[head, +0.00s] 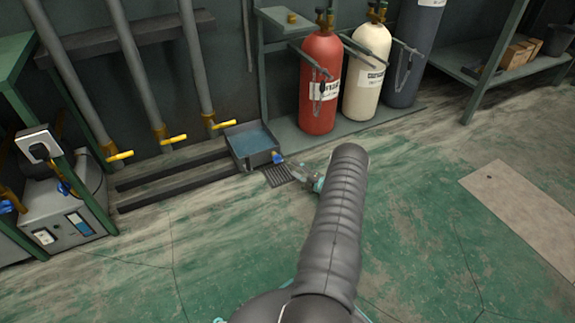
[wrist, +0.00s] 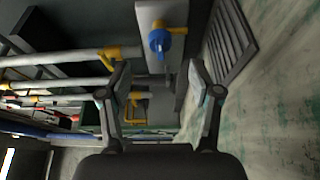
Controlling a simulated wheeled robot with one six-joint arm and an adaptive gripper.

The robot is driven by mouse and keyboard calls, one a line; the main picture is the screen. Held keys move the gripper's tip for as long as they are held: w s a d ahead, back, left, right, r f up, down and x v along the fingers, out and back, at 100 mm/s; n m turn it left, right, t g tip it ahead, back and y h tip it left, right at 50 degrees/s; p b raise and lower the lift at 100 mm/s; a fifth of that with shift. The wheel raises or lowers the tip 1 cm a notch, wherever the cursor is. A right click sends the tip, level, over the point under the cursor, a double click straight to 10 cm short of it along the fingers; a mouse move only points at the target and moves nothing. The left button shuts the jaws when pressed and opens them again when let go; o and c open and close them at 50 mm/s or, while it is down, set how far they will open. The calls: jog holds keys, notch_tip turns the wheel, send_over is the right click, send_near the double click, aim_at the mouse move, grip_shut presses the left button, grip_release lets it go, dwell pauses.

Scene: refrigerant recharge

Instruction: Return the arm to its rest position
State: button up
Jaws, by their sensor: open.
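My arm crosses the head view from the bottom centre, reaching out low over the floor. My gripper (head: 298,172) shows only in part past the arm there, near a small blue knob (head: 277,157) at the corner of a grey tray. In the wrist view my gripper (wrist: 158,72) has its two fingers spread wide, with nothing held between them. The blue knob on a yellow fitting (wrist: 159,40) shows just beyond and between the fingertips, apart from them.
The grey tray (head: 252,146) and a floor grate (head: 278,175) lie near the gripper. Pipes with yellow handles (head: 172,139) stand left. Red (head: 320,85), cream (head: 366,75) and dark (head: 414,55) cylinders stand behind.

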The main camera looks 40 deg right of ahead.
jog(key=shift+s+d, duration=0.15)
jog(key=shift+s, duration=0.75)
jog(key=shift+r, duration=0.1)
